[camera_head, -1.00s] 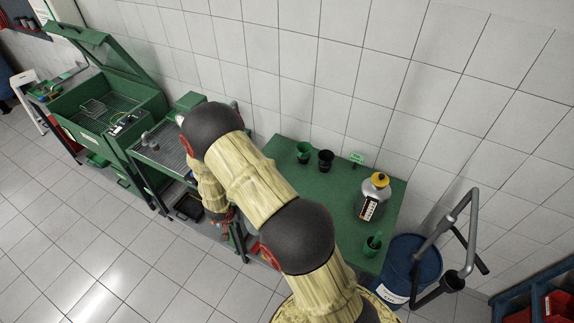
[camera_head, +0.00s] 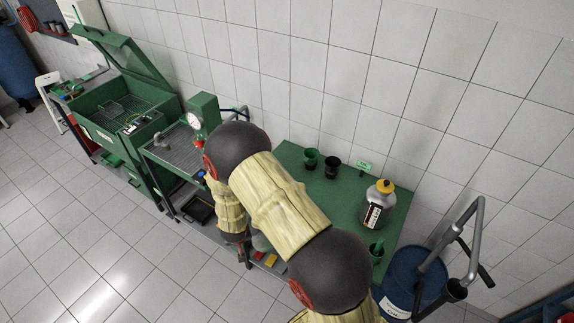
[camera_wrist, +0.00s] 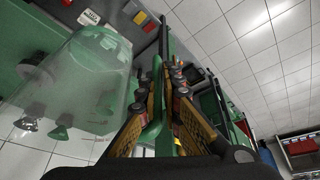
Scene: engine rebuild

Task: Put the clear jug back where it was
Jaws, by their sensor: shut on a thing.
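The clear jug (camera_wrist: 75,88) fills the left of the wrist view, see-through and tilted in the picture. My gripper (camera_wrist: 166,78) is shut at its right side, apparently on the handle; the exact contact is hard to make out. In the head view my own arm hides most of the gripper and jug. A pale patch (camera_head: 260,241) below the arm may be part of the jug. The green table (camera_head: 330,205) stands to the right of it, against the tiled wall.
On the green table stand a green cup (camera_head: 311,159), a black cup (camera_head: 332,167), a grey bottle with a yellow cap (camera_head: 378,207) and another green cup (camera_head: 377,252). A blue drum (camera_head: 405,275) stands at its right. A green press (camera_head: 204,115) is on the metal bench.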

